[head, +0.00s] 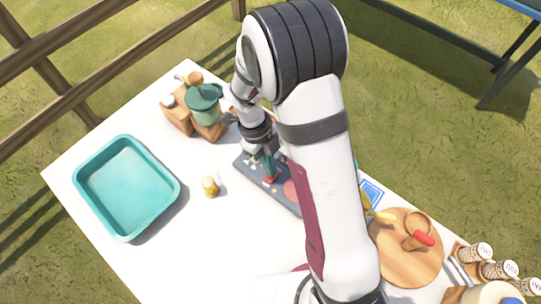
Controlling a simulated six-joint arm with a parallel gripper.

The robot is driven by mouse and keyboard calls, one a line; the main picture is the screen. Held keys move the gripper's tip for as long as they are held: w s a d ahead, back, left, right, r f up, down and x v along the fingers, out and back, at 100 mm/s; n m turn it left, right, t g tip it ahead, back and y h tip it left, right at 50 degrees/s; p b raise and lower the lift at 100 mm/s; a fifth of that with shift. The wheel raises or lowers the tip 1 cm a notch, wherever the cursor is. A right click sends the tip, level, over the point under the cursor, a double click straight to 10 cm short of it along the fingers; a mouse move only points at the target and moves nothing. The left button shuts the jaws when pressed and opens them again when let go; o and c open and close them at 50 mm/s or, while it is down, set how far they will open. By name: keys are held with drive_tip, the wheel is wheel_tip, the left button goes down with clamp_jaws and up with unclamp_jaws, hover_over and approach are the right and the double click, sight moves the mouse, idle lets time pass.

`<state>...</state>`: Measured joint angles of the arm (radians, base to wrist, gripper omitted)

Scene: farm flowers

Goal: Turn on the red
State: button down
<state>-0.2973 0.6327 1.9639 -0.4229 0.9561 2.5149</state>
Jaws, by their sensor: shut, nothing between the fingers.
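A dark grey panel (246,166) lies on the white table, under and beside my arm. A small red part (272,179) shows on it, close to my fingertips, and a pinkish round patch (291,190) lies just to its right. My gripper (270,172) points down at the panel and is shut with nothing in it. Whether its tips touch the red part cannot be told from this angle. My arm hides the right part of the panel.
A round wooden board (400,268) and several spice jars (497,270) are at right. The table's front left is clear.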

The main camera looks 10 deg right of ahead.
drive_tip(key=w+d+v, duration=0.1)
drive_tip(key=d+v, duration=0.1)
drive_tip(key=v, duration=1.1)
drive_tip(key=shift+d+r, duration=0.25)
drive_tip(key=shift+d, duration=0.05)
drive_tip(key=shift+w, duration=0.1)
drive_tip(key=s+d+r+n+t+y, duration=0.1)
drive_tip(key=s+r+n+y, duration=0.1)
drive_tip(key=s+n, duration=0.8)
drive_tip(key=s+d+r+n+t+y, duration=0.1)
drive_tip(key=s+d+r+n+y, duration=0.1)
drive_tip(key=s+n, duration=0.9)
drive_tip(key=shift+s+r, duration=0.2)
drive_tip(key=shift+s, duration=0.35)
idle(0.3)
